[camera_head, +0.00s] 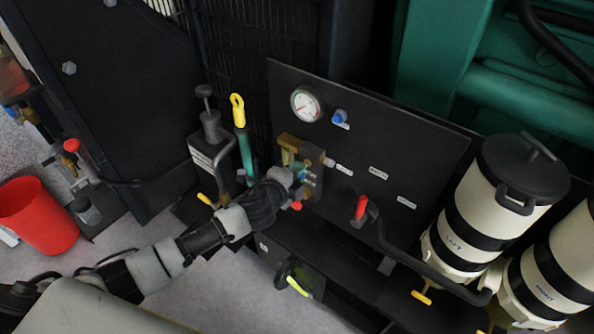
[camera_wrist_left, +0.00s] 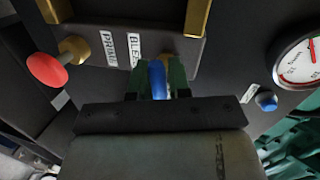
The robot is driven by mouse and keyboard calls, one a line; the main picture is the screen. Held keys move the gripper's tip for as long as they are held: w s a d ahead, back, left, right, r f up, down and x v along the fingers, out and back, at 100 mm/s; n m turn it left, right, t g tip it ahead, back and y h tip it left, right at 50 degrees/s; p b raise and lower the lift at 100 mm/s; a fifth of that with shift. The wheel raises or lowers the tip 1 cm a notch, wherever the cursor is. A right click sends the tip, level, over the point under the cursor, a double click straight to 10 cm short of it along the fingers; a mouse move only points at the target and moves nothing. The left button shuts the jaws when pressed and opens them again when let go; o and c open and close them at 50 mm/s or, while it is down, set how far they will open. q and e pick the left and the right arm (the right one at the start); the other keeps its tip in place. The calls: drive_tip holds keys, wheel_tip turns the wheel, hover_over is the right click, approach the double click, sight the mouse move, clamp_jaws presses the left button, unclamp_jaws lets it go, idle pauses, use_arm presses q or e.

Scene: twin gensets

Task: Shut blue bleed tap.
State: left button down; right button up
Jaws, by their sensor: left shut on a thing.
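The blue bleed tap (camera_wrist_left: 157,79) shows in the left wrist view as an upright blue handle below the BLEED label (camera_wrist_left: 133,49). My left gripper (camera_wrist_left: 157,84) has its two green fingers shut on it, one on each side. In the head view my left gripper (camera_head: 299,174) is at the brass fittings on the black panel (camera_head: 420,150). There the gripper mostly hides the tap, and its exact angle is hard to tell. My right gripper is in neither view.
A red knob (camera_wrist_left: 47,70) is close by, left of the PRIME label. A gauge (camera_head: 307,104) and another blue knob (camera_head: 339,117) sit higher on the panel. A yellow-topped lever (camera_head: 238,111), a red-handled valve (camera_head: 361,208) and white canisters (camera_head: 468,190) stand around.

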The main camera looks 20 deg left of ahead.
use_arm(q)
drive_tip(key=shift+m, duration=0.5)
drive_tip(key=shift+s+f, duration=0.1)
drive_tip(key=c, duration=1.1)
unclamp_jaws()
drive_tip(key=v, duration=1)
drive_tip(key=shift+s+b, duration=0.4)
